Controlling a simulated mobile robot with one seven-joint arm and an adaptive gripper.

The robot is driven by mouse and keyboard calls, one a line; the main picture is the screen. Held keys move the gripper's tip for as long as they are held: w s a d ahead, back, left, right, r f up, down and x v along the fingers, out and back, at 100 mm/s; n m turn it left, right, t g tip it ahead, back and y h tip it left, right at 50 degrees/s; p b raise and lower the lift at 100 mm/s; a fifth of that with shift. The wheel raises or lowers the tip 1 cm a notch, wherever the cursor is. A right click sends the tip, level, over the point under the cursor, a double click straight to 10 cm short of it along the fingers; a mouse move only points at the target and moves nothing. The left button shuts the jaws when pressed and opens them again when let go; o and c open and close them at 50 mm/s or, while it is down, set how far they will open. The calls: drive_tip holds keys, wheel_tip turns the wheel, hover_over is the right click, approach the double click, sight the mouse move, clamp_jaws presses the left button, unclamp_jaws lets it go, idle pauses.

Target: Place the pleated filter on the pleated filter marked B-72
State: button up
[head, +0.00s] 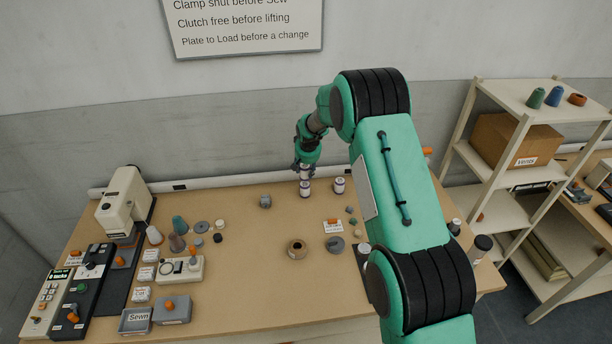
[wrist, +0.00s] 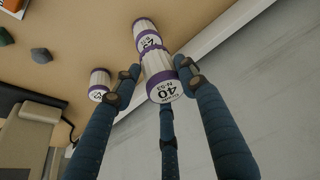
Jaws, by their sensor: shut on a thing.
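A third filter (head: 339,186) stands just to the right, and shows at left in the wrist view (wrist: 99,86).
A sewing machine (head: 124,204) and control boxes fill the left side. Small grey pieces lie at the right. The table (head: 245,270) is bare around the front middle.

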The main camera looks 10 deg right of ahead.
sight(306, 174)
drive_tip(key=shift+f, duration=1.65)
drive_tip(key=shift+f+b, duration=0.2)
drive_tip(key=shift+b, duration=0.1)
drive_tip(key=o, duration=1.3)
drive_tip(key=shift+r, duration=0.2)
drive_tip(key=shift+p+v, duration=0.55)
drive_tip(key=shift+v, duration=5.45)
